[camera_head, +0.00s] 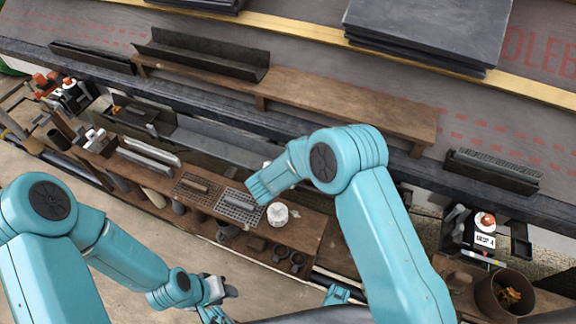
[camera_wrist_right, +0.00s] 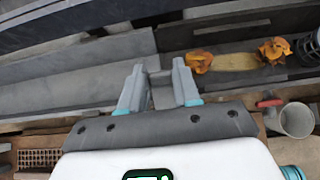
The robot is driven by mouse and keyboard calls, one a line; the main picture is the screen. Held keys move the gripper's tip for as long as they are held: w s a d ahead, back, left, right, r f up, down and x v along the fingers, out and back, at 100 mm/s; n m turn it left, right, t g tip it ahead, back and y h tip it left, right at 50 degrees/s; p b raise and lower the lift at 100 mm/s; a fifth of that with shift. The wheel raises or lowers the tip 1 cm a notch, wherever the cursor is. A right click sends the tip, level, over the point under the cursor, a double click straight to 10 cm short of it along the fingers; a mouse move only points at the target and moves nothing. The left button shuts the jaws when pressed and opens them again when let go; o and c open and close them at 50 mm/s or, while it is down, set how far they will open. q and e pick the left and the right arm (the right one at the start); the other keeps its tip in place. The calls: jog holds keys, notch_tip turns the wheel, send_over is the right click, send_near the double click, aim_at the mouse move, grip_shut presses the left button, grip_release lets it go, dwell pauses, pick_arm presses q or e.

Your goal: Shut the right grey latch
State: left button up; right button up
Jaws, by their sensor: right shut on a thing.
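In the wrist view my right gripper (camera_wrist_right: 158,84) has its two grey fingers on either side of a small grey piece (camera_wrist_right: 162,94), which looks like the latch. It sits against the long grey gutter (camera_wrist_right: 70,85). Whether the latch is up or down cannot be told. In the head view my right wrist reaches over the wooden shelf toward the grey gutter (camera_head: 215,138). The right fingertips and latch are hidden there behind the wrist. My left gripper (camera_head: 222,292) hangs low, apart from the shelf; its finger opening is unclear.
The wooden shelf (camera_head: 315,225) holds grids and a white tub (camera_head: 277,214). A wooden plank (camera_head: 340,98) and black gutter (camera_head: 200,52) lie above. Slate tiles (camera_head: 430,30) are stacked at the top. In the wrist view, orange leaves (camera_wrist_right: 275,50) lie in the gutter beyond the fingers.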

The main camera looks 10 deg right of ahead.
jog(key=g+p, duration=0.1)
jog(key=w+g+y+p, duration=0.1)
jog(key=p, duration=0.1)
jog(key=d+g+y+p, duration=0.1)
jog(key=p, duration=0.1)
jog(key=shift+w+f+g, duration=0.15)
jog(key=shift+f+g, duration=0.15)
jog(key=shift+f, duration=0.05)
jog(key=shift+w+f+g+y+p, duration=0.15)
jog(key=shift+f+g+y+p, duration=0.3)
jog(key=shift+y+p, duration=0.2)
jog(key=shift+w+f+g+y, duration=0.1)
jog(key=shift+f+g+y, duration=0.2)
jog(key=shift+g, duration=0.35)
jog(key=shift+f, duration=0.1)
jog(key=o, duration=1.1)
jog(key=shift+d, duration=0.1)
jog(key=shift+c, duration=0.2)
jog(key=p+v, duration=0.4)
jog(key=v, duration=1.2)
jog(key=shift+w+r, duration=0.2)
jog(key=shift+r, duration=0.05)
